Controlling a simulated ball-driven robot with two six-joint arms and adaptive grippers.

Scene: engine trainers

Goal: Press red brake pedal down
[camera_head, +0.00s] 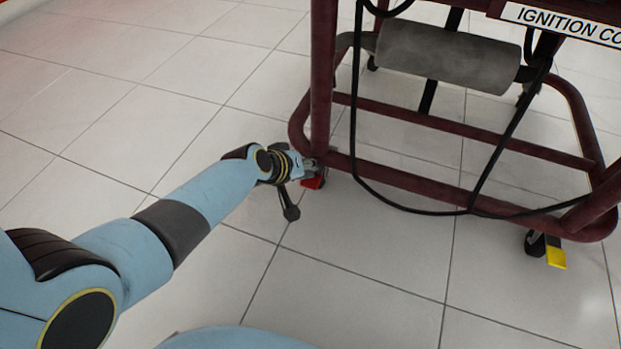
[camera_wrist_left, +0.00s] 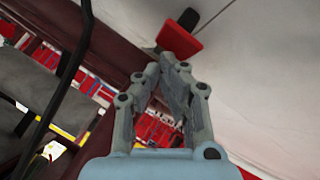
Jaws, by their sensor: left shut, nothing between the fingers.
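The red brake pedal (camera_head: 313,183) sits on a caster at the near left corner of the dark red stand, close to the floor. It also shows in the left wrist view (camera_wrist_left: 180,40), just beyond my fingertips, with a black wheel beside it. My left gripper (camera_head: 311,164) is shut and empty. Its tips are right by the pedal and the lower tube; in the left wrist view the closed fingertips (camera_wrist_left: 167,60) show just short of the pedal. I cannot tell whether they touch it. My right gripper is not in view.
The dark red tubular stand (camera_head: 445,124) fills the upper right, with a grey cylinder (camera_head: 448,55) and hanging black cables (camera_head: 356,120). A yellow pedal (camera_head: 556,257) is on another caster at the right. The tiled floor (camera_head: 110,90) is clear on the left.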

